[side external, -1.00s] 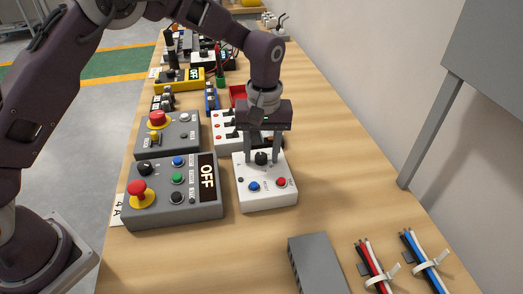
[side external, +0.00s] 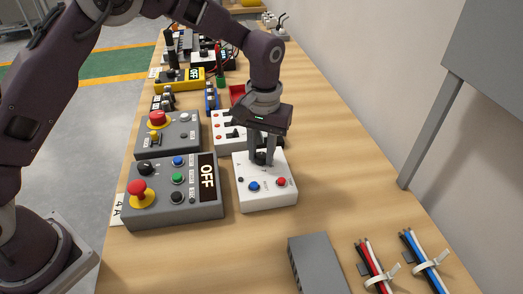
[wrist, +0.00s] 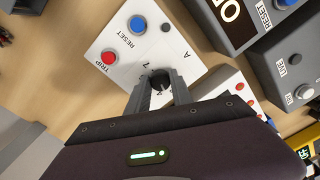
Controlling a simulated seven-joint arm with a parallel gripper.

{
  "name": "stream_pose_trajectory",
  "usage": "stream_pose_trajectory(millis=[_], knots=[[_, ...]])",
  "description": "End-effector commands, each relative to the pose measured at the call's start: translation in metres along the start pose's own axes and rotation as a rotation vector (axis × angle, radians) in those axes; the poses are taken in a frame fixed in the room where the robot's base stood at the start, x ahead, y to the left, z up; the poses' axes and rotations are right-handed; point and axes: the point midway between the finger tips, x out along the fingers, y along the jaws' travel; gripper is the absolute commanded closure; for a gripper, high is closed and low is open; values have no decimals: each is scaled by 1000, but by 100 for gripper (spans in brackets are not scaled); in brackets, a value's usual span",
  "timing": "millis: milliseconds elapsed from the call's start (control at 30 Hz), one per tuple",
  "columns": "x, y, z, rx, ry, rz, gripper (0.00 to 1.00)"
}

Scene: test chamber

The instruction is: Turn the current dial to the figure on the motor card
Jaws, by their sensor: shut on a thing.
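The current dial is a black knob (side external: 261,158) on a white box (side external: 265,197) that also has a blue RESET button and a red TRIP button. My gripper (side external: 263,152) points down over the box, its two fingers shut on the dial. In the wrist view the dial (wrist: 160,82) sits between the fingertips. A figure like 7 and the letter A show beside it there; the rest of the scale and the pointer are hidden or too small to read. A white card (side external: 118,210) reading "4 A" lies at the table's left edge, partly behind a grey control box.
The grey control box (side external: 175,205) with an OFF display and a red mushroom button stands just left of the white box. Another grey box (side external: 170,137) and a white switch panel (side external: 222,130) stand behind. A grey slotted block (side external: 316,262) lies in front.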

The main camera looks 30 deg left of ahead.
Motion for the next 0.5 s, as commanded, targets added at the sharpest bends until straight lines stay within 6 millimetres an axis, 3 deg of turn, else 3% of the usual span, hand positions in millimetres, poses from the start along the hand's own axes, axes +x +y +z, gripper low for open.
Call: stream_pose_trajectory(millis=[500], knots=[[-1, 0, 0, 343, 13, 2, 100]])
